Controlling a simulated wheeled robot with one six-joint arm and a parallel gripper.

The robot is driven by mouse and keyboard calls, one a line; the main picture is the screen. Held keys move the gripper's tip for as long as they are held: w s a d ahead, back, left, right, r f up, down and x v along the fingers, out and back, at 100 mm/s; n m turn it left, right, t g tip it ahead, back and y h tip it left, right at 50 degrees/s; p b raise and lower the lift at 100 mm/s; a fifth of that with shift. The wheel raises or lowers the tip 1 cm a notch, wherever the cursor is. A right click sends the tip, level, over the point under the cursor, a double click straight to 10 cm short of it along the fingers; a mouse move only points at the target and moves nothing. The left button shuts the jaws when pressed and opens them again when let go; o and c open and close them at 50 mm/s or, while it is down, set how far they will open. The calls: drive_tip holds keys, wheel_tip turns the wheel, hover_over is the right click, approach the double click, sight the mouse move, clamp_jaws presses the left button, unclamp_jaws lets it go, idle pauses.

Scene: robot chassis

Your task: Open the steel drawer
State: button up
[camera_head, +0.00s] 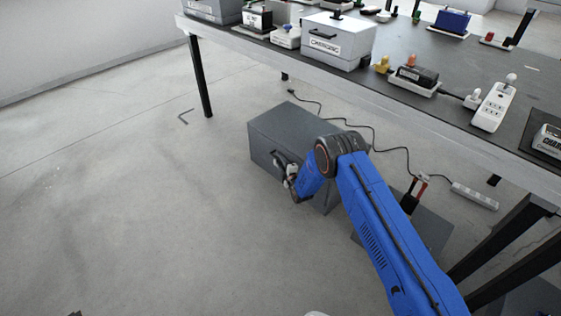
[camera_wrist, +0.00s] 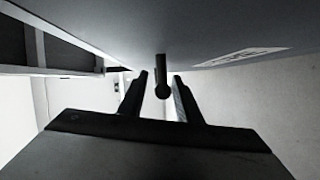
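The steel drawer (camera_head: 285,122) is a grey box on the floor under the table's edge, and its front looks flush and shut. Its dark bar handle (camera_head: 277,158) is on the front face, partly hidden by my gripper (camera_head: 289,172). In the wrist view, my gripper (camera_wrist: 160,98) has its two dark fingers apart. The handle (camera_wrist: 162,77) shows end-on between the fingertips, with a gap on each side. The drawer's grey face (camera_wrist: 120,35) fills the upper part of that view. My blue arm hides the right side of the drawer in the head view.
A long dark-topped table (camera_head: 440,85) with several boxes and devices stands above and behind the drawer. A black cable and a white power strip (camera_head: 474,195) lie on the floor to the right. A dark plate (camera_head: 428,232) lies beside my arm.

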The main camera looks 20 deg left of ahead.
drive_tip(key=shift+c, duration=0.7)
clamp_jaws()
drive_tip(key=s+a, duration=0.5)
drive_tip(key=s, duration=0.7)
drive_tip(key=s+a, duration=0.5)
drive_tip(key=s, duration=0.7)
drive_tip(key=shift+s, duration=0.15)
drive_tip(key=shift+o, duration=0.7)
unclamp_jaws()
drive_tip(key=v, duration=1.7)
drive_tip(key=shift+d, duration=0.2)
